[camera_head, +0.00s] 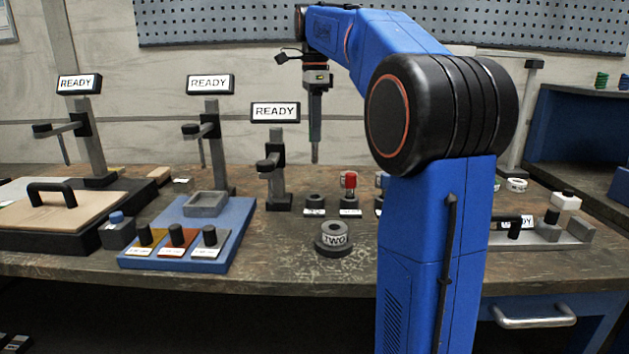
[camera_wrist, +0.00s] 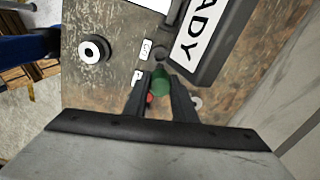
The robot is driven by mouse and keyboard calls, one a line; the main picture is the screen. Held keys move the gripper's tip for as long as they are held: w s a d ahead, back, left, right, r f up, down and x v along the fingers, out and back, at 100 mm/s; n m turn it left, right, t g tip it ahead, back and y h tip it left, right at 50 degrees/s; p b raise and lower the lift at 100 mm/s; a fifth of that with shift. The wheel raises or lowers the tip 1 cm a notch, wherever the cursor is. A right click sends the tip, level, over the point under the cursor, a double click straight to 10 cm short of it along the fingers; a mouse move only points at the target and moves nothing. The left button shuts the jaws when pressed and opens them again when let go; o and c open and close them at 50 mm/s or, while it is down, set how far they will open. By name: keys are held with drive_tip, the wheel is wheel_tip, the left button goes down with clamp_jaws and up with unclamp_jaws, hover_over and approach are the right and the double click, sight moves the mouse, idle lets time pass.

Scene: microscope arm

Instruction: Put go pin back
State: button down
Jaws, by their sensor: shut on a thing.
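My gripper (camera_head: 315,158) hangs pointing down above the back middle of the bench. In the wrist view its two dark fingers are shut on a green pin (camera_wrist: 161,82), which I take to be the go pin. The pin is not clear in the head view, and its lower end is hidden. A dark round holder (camera_head: 315,202) with a white label and no pin showing stands below and in front of the gripper. Beside it on the right, a red pin (camera_head: 350,182) stands in a similar holder. The red also shows by the left finger (camera_wrist: 150,98).
A gauge stand with a READY display (camera_head: 275,113) stands close left of the gripper. A grey ring marked TWO (camera_head: 334,236) sits on a dark base near the front edge. A blue tray (camera_head: 228,240) with several knobs is at left. My arm hides the bench right of centre.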

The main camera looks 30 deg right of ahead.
wheel_tip(320, 180, down, 13)
idle(0.6)
drive_tip(key=c, duration=1.5)
unclamp_jaws()
drive_tip(key=shift+o, duration=0.2)
wheel_tip(320, 180, up, 12)
drive_tip(key=shift+r, duration=0.1)
drive_tip(key=shift+s, duration=0.15)
